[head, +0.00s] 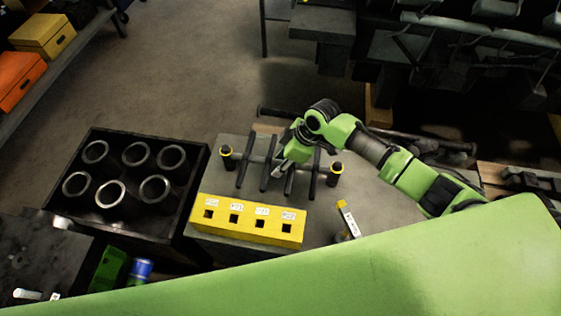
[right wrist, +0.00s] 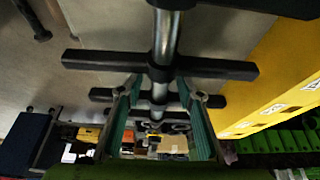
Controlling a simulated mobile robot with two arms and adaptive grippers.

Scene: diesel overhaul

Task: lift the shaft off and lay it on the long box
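The shaft (head: 257,163) carries several dark crossbars and spans two dark posts with yellow tops, the left post (head: 227,158) and the right post (head: 335,173), on a grey table. My right gripper (head: 283,172) is over the shaft's right half. In the right wrist view, the shaft (right wrist: 168,35) runs between the fingers of my right gripper (right wrist: 158,98), which stand apart on either side of it. I see no clear grip. The long yellow box (head: 248,221), with square holes and white labels on top, lies in front of the shaft. My left gripper is not in view.
A black crate (head: 77,222) with several cylinder liners stands left of the table. A small yellow piece with a label (head: 347,219) stands right of the yellow box. A long dark rod (head: 425,143) lies behind my right arm.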

